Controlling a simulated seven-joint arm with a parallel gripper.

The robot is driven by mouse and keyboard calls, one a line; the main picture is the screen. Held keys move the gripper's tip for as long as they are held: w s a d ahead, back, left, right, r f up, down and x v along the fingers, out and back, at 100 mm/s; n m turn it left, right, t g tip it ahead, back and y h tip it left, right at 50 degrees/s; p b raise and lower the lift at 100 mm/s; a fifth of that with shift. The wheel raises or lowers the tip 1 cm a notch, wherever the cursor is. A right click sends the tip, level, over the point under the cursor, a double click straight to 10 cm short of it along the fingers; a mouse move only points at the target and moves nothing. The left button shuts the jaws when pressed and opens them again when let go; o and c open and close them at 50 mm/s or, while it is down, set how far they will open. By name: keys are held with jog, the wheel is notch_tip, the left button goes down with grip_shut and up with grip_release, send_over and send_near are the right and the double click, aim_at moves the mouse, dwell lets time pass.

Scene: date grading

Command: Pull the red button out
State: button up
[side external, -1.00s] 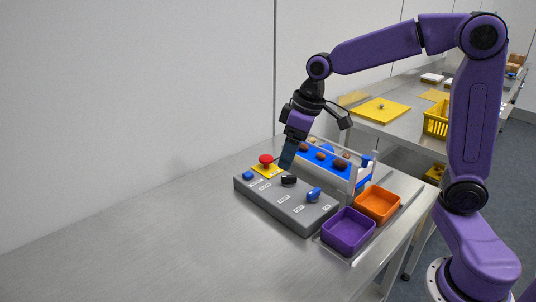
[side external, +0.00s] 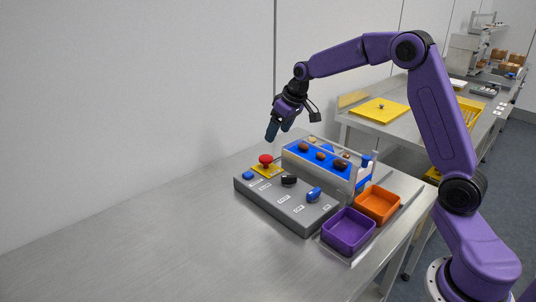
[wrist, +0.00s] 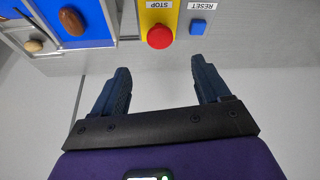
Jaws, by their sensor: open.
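The red button (side external: 265,159) is a mushroom-shaped knob on a yellow plate (side external: 268,171) at the back of the grey control box (side external: 275,199). In the wrist view the red button (wrist: 160,37) sits on the yellow plate, marked STOP, beyond my fingertips and between their lines. My gripper (side external: 279,132) is above and behind the button in the side view, apart from it. In the wrist view its two dark blue fingers (wrist: 164,75) are spread wide with nothing between them.
A blue reset button (wrist: 197,27) sits beside the red one. A black knob (side external: 289,180) and a blue knob (side external: 314,194) are on the box. A small conveyor with dates (side external: 340,165) stands behind. Purple (side external: 347,231) and orange (side external: 377,205) trays are at right. The table's left is clear.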

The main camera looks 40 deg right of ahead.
aim_at(266, 157)
jog(key=x, duration=1)
jog(key=shift+w+a+f, duration=0.1)
jog(key=shift+w+f, duration=0.1)
jog(key=shift+f, duration=0.2)
grip_shut()
jog(key=shift+r, duration=0.7)
jog(key=shift+c, duration=0.5)
grip_release()
jog(key=shift+r, duration=0.1)
jog(key=shift+o, duration=0.5)
jog(key=v, duration=1.7)
